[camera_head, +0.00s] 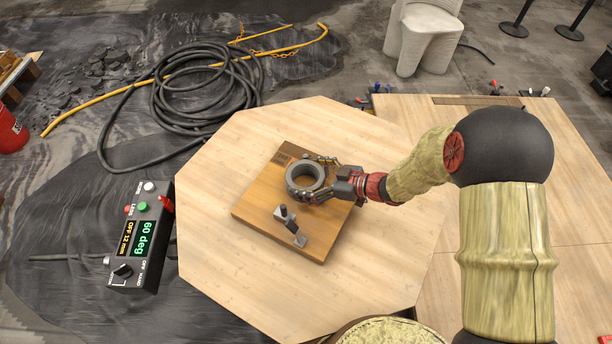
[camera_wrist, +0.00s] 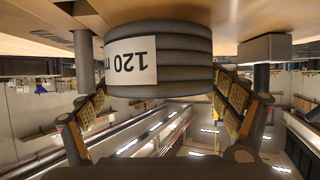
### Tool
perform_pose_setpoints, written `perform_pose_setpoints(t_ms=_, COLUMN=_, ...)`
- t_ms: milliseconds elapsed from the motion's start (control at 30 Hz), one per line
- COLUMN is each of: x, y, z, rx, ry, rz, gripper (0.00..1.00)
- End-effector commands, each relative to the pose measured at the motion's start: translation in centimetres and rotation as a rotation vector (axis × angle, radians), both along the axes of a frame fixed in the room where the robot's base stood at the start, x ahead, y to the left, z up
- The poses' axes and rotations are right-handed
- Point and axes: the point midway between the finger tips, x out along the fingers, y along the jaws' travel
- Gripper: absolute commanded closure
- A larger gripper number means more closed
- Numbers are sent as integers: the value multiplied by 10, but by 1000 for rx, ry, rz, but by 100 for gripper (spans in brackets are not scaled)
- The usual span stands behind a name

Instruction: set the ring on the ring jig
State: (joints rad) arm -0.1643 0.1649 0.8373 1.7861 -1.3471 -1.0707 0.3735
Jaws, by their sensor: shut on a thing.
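The ring (camera_head: 299,196) is a thick grey ring with an upright hole axis, over the upper middle of the wooden ring jig board (camera_head: 262,208). My gripper (camera_head: 317,179) comes in from the right, with one finger on each side of the ring, shut on it. In the wrist view, which is upside down, the ribbed ring (camera_wrist: 185,72) with a white "120" label sits between the fingers of my gripper (camera_wrist: 160,90). The ring's edge is very close to the board; I cannot tell whether they touch. The jig's dark-handled clamp (camera_head: 290,225) stands in front of the ring.
The jig lies on a pale octagonal table (camera_head: 215,185). A control box (camera_head: 140,240) with a green display stands at the table's left edge. A coiled black hose (camera_head: 200,85) lies on the floor behind. The table around the board is clear.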

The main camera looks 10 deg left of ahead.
Motion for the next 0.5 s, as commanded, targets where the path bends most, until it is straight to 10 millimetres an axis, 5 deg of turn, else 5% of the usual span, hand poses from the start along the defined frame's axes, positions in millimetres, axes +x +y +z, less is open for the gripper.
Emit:
perform_pose_setpoints(t_ms=200, x=0, y=0, z=-1, rx=0, ry=0, rz=0, gripper=0)
perform_pose_setpoints(t_ms=500, x=0, y=0, z=0, rx=0, ry=0, rz=0, gripper=0)
